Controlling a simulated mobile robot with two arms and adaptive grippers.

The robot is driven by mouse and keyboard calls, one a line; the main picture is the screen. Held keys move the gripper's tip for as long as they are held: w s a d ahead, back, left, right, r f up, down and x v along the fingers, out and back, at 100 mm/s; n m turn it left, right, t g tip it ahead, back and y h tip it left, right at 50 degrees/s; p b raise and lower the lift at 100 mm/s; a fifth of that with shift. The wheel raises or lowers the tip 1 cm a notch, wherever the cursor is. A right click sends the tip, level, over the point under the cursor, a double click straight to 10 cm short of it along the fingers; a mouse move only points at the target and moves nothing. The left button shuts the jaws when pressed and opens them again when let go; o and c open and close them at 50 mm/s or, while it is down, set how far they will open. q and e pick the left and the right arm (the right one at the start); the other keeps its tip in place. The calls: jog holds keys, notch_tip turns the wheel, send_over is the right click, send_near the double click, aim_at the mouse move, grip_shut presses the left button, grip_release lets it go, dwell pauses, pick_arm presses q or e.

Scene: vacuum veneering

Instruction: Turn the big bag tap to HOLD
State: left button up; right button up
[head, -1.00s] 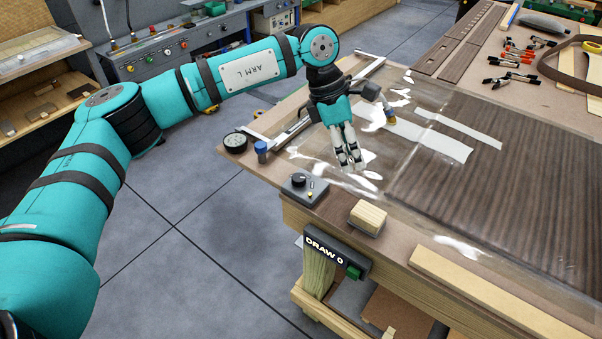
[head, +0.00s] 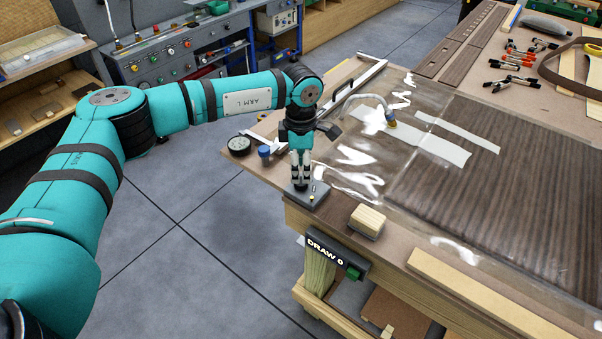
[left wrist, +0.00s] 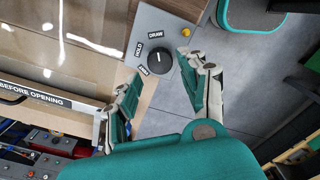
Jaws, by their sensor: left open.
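The tap is a round black knob (left wrist: 160,60) on a grey plate, with DRAW, HOLD and one more label around it. Its white pointer line points toward DRAW in the left wrist view. In the head view the tap's grey plate (head: 316,198) sits at the table's near left corner, and the knob is mostly hidden by my fingers. My left gripper (head: 300,180) points straight down over the plate. Its open fingers (left wrist: 158,68) stand on either side of the knob; I cannot tell whether they touch it. My right gripper is not in view.
A clear bag (head: 345,170) with dark veneer (head: 500,190) covers the table to the right. A wooden block (head: 368,220) lies close to the plate. A blue-capped jar (head: 264,152) and a round gauge (head: 239,145) stand behind it.

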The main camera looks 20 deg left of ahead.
aim_at(301, 181)
pick_arm(q)
jog(key=shift+f+p, duration=0.35)
jog(key=shift+f, duration=1.85)
jog(key=shift+c, duration=0.2)
jog(key=c, duration=0.8)
jog(key=shift+c, duration=0.2)
